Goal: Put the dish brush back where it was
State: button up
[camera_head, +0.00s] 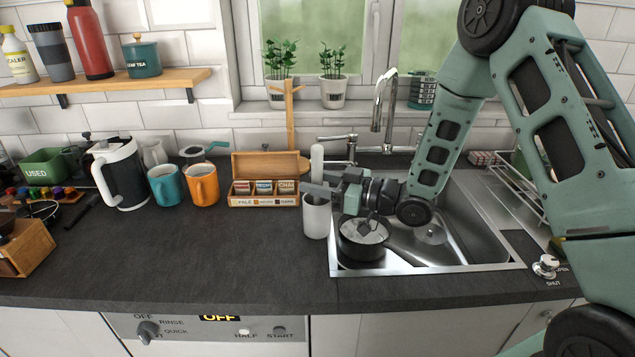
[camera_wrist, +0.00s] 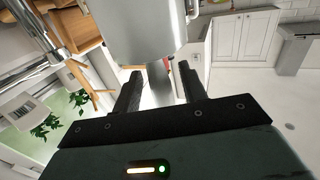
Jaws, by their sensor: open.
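The dish brush shows as a pale upright handle (camera_head: 317,160) at the left edge of the sink. A white cylindrical holder (camera_head: 316,218) stands directly below it on the worktop. The brush head is not visible; the handle appears to run down into the holder. My gripper (camera_head: 318,190) reaches in from the right at the height of the holder's rim, its fingers open on either side of the handle. In the wrist view, the handle (camera_wrist: 159,88) shows between my open fingers, with the holder (camera_wrist: 135,32) beyond at the top. I cannot tell whether a finger touches the handle.
A dark pot (camera_head: 362,250) sits in the steel sink (camera_head: 470,225) beneath my wrist. A wooden tea box (camera_head: 264,201) stands close to the holder on the left, then an orange mug (camera_head: 203,185) and a teal mug (camera_head: 165,187).

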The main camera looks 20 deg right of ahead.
jog(key=shift+s+d, duration=0.2)
jog(key=shift+d, duration=0.1)
jog(key=b+v, duration=0.3)
jog(key=v, duration=0.8)
jog(key=shift+s+d+r, duration=0.1)
